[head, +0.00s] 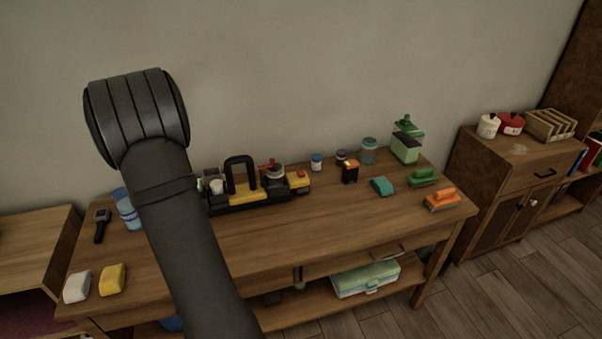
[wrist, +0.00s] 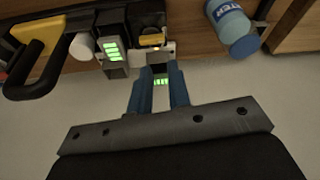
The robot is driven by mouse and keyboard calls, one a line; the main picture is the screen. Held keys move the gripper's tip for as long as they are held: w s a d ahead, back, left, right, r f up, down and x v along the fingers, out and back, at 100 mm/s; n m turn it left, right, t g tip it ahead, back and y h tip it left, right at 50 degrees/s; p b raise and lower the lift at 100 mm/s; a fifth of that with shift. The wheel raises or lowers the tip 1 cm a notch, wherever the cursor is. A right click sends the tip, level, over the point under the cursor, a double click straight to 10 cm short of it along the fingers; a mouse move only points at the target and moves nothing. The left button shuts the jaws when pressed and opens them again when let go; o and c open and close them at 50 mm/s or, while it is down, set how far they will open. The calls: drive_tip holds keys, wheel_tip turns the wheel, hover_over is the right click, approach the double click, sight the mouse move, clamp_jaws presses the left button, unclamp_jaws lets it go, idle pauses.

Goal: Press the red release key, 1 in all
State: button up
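A black and yellow tool caddy (head: 245,200) with a tall black handle stands on the workbench, partly behind my arm. At its right end a yellow block (head: 299,184) carries a small red top (head: 301,173); I cannot tell whether this is the release key. The wrist view shows the caddy's black handle (wrist: 38,80) at the left and a dark block with green bars (wrist: 112,50). My gripper (wrist: 161,68) has its blue fingers beside a yellow-topped dark part (wrist: 152,40). Green bars show between the fingers; whether they grip anything is unclear. My arm hides the gripper in the head view.
A black and orange device (head: 349,172), small jars (head: 316,162), a green dispenser (head: 406,147) and brushes (head: 441,200) stand on the right. The bench's front middle (head: 310,230) is clear.

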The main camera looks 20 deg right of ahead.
clamp_jaws()
idle(1.3)
drive_tip(key=w+d+m+h, duration=0.1)
drive_tip(key=d, duration=0.6)
drive_tip(key=w+d+m+t+h, duration=0.1)
drive_tip(key=w+d, duration=0.1)
drive_tip(key=d, duration=0.6)
drive_tip(key=w+d+r+m+h, duration=0.1)
drive_tip(key=w+d+h, duration=0.1)
drive_tip(key=d, duration=0.6)
drive_tip(key=shift+m+t, duration=0.3)
drive_tip(key=shift+t, duration=0.1)
drive_tip(key=d, duration=0.3)
drive_tip(key=d+h, duration=0.1)
drive_tip(key=d, duration=0.3)
drive_tip(key=d+h, duration=0.1)
drive_tip(key=d, duration=0.3)
drive_tip(key=shift+w+d+f, duration=0.1)
drive_tip(key=shift+w+f, duration=0.05)
drive_tip(key=shift+f, duration=0.2)
drive_tip(key=s+d+f+n+h, duration=0.1)
drive_tip(key=d+f, duration=0.1)
drive_tip(key=d, duration=0.7)
drive_tip(key=shift+d+t, duration=0.3)
drive_tip(key=shift+f, duration=0.2)
